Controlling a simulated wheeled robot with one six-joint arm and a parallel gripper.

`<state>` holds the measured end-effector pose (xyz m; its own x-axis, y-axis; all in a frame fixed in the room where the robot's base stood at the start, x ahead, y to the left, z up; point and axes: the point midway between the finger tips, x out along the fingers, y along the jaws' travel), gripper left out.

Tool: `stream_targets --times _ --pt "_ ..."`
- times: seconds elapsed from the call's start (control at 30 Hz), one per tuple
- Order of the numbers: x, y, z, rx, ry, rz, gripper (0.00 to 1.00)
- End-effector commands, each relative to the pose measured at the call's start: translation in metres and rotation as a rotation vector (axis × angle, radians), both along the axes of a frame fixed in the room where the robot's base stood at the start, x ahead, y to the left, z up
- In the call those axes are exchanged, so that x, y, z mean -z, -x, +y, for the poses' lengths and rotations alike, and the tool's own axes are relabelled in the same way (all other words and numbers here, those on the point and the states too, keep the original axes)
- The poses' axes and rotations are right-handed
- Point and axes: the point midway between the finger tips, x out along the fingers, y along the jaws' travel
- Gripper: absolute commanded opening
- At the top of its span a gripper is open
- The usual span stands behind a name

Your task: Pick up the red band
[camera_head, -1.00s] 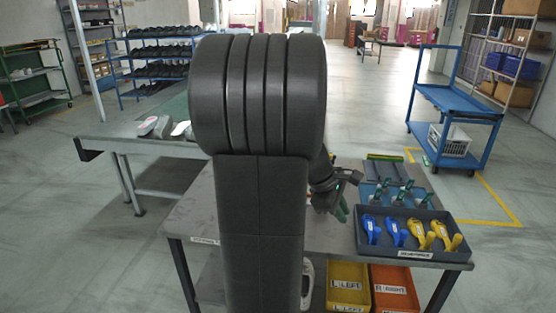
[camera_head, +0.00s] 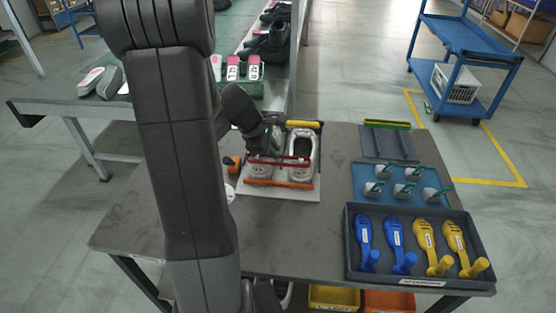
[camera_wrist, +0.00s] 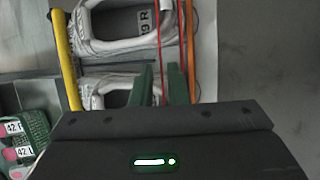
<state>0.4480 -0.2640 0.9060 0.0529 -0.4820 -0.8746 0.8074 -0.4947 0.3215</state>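The red band (camera_head: 287,163) runs across a pair of grey-white shoes (camera_head: 303,150) in a holder on the table. In the wrist view the band (camera_wrist: 161,45) shows as a thin red line beside the shoes (camera_wrist: 108,30). My gripper (camera_head: 270,141) is at the holder, above the left shoe, which it partly hides. In the wrist view the green fingers of my gripper (camera_wrist: 168,75) stand apart, with the red line between them. No grip on the band shows. The band's lower part is hidden by my gripper.
An orange bar (camera_head: 282,184) and a yellow bar (camera_head: 303,124) border the holder. The table's front middle is clear.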

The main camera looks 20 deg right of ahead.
Motion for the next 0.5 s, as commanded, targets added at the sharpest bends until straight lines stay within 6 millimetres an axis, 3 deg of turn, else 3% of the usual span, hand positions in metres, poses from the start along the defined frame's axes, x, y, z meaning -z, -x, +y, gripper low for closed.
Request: stream_targets --times 0.13,0.43,0.5 --pt "0.018 -0.001 -0.010 0.002 0.000 0.001 0.14" --pt "0.020 -0.002 -0.012 -0.001 0.000 -0.001 0.14" --pt "0.020 -0.001 -0.011 0.000 0.001 -0.001 0.00"
